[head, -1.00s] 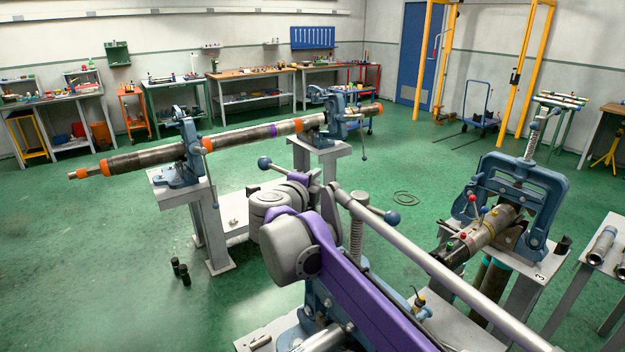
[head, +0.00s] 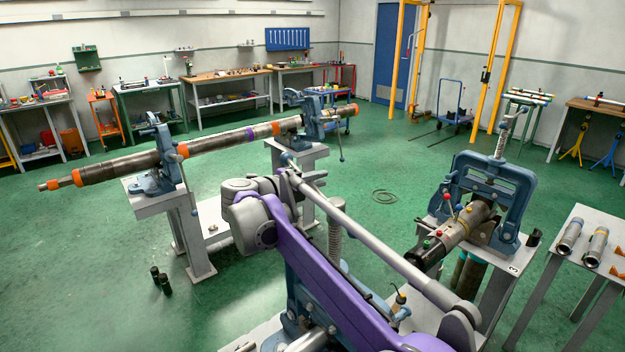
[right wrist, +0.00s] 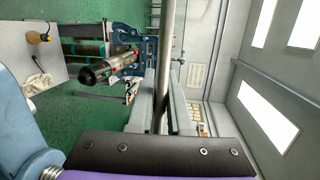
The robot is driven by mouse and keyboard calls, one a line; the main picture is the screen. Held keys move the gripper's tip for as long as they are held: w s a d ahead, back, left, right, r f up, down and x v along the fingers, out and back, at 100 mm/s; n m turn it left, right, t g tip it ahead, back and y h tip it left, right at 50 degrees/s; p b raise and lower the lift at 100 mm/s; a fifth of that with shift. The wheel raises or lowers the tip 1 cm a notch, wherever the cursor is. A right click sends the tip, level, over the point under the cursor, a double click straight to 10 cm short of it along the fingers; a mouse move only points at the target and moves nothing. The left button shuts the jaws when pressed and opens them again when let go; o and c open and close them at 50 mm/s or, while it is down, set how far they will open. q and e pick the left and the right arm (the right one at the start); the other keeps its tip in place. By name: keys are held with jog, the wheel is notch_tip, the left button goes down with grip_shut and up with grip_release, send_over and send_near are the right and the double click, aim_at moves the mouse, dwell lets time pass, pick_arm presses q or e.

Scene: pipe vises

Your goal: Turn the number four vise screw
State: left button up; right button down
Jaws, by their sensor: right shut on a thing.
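The near vise stands at the bottom middle of the head view, with its upright threaded screw (head: 335,240) partly behind my right arm. A thin handle bar with blue ball ends crosses the screw top. The left gripper is out of view.
A blue vise (head: 490,190) holding a dark pipe stands to the right; it also shows in the right wrist view (right wrist: 125,50). A long pipe (head: 120,163) rests in two vises at left. A pipe table (head: 570,280) stands far right. Open green floor lies between.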

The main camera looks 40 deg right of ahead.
jog(key=shift+r, duration=0.15)
jog(key=c, duration=0.8)
grip_release()
jog(key=shift+d, duration=0.1)
jog(key=shift+c, duration=0.2)
jog(key=v, duration=1.1)
jog(key=shift+b, duration=0.45)
jog(key=shift+w, duration=0.15)
